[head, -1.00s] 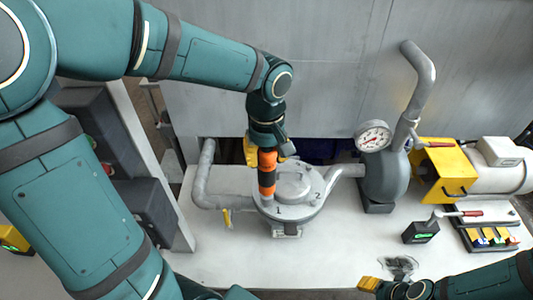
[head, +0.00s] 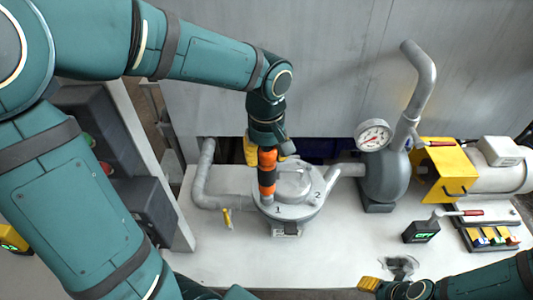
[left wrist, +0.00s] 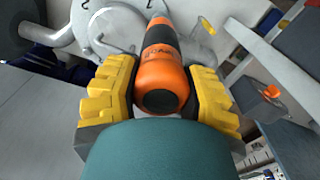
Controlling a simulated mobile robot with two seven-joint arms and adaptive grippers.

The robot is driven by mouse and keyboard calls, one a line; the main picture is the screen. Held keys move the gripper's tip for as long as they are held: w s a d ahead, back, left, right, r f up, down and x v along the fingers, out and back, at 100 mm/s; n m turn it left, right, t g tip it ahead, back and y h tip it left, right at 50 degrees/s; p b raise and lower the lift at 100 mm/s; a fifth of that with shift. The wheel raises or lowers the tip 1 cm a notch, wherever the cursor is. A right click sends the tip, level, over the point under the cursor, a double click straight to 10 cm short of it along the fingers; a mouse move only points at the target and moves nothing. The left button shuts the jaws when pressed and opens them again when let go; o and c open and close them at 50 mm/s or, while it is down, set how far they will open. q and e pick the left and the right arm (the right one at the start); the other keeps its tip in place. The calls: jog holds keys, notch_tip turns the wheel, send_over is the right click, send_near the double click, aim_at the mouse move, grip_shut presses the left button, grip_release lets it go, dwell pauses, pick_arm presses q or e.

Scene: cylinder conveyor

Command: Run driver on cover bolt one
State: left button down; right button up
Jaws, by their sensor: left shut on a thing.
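An orange and black driver (head: 267,170) stands upright over the round grey cover (head: 305,209), with its lower end at the cover's left side, beside the mark 1. Bolt one is hidden under the driver's end. My left gripper (head: 266,154) is shut on the driver's upper part. In the left wrist view the driver (left wrist: 161,78) sits between the yellow fingers and points away toward the cover (left wrist: 118,28). My right gripper (head: 370,284) is at the lower edge, away from the cover; its opening is not clear.
Grey pipes (head: 203,178) join the cover's housing on both sides. A pump body with a gauge (head: 373,135) stands to the right, beside a yellow guard (head: 446,171). A small box with a green display (head: 421,232) and a tray of coloured parts (head: 490,239) lie at right. The front bench is mostly clear.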

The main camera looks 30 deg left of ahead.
pick_arm(q)
jog(key=shift+s+f+b, duration=0.1)
jog(key=shift+f+b, duration=0.85)
jog(key=shift+f, duration=0.1)
dwell(1.9)
jog(key=shift+r, duration=0.25)
jog(key=shift+r+p, duration=1.4)
jog(key=shift+r, duration=0.4)
